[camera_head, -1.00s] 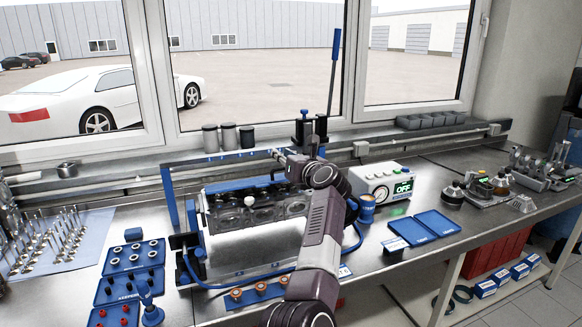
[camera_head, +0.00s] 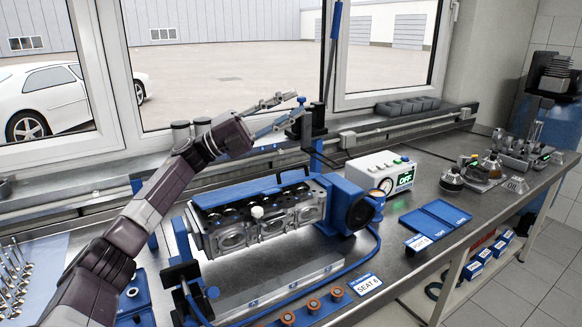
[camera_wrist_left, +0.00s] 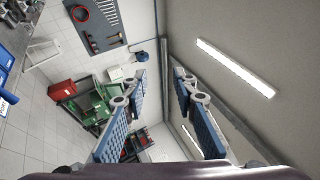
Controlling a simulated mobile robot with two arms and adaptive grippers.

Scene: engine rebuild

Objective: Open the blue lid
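Blue flat panels lie side by side on the bench as a low blue case (camera_head: 435,221), right of the engine head. A blue cover (camera_head: 232,192) runs along the back of the engine head (camera_head: 262,222), partly hidden by it. I cannot tell which of these is the blue lid. My left gripper (camera_head: 286,108) is raised behind the engine head, pointing right, beside a blue-and-black clamp post (camera_head: 305,122), apart from both blue things. In the left wrist view, its fingers (camera_wrist_left: 160,82) are spread with nothing between them. My right gripper is not in view.
A control box (camera_head: 380,174) with a green display stands behind the case. A blue cylinder (camera_head: 350,207) ends the engine fixture. A tall lever (camera_head: 331,60) rises by the window.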

